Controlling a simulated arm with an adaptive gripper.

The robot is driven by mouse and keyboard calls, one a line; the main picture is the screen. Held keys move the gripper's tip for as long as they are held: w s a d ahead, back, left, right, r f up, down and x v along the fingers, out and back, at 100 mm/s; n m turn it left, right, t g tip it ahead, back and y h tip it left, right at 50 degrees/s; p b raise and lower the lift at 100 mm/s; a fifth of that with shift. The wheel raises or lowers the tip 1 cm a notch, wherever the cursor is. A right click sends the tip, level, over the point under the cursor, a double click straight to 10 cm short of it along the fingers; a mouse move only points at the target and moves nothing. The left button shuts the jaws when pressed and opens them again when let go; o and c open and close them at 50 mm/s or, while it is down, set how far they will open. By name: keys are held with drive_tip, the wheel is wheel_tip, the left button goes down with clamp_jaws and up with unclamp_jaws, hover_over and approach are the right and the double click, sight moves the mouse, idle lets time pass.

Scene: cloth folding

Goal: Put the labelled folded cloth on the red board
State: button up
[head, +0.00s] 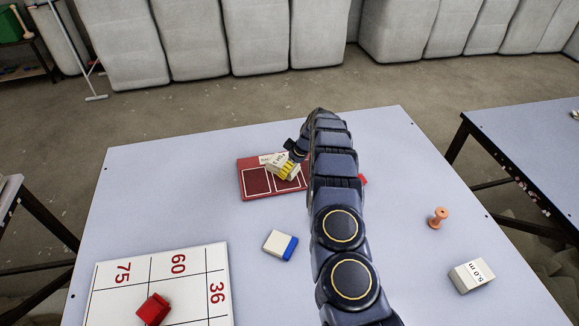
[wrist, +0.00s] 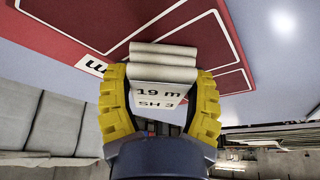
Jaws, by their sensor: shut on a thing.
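My gripper (wrist: 160,105) has yellow fingers shut on a folded cream cloth (wrist: 160,74) with a label reading "19 m SH 3". In the head view the gripper (head: 287,172) and the cloth (head: 281,160) are over the red board (head: 254,193). The board has white-outlined squares and a white label strip at its far edge. My arm hides the board's right part. I cannot tell whether the cloth touches the board.
A white and blue block (head: 278,245) lies in front of the board. A numbered white board (head: 122,300) with a red folded piece (head: 153,309) is at front left. An orange spool (head: 438,218) and a block labelled "5.0 m" (head: 471,276) are at right.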

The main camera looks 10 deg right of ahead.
drive_tip(key=o, duration=1.1)
drive_tip(key=shift+f, duration=0.1)
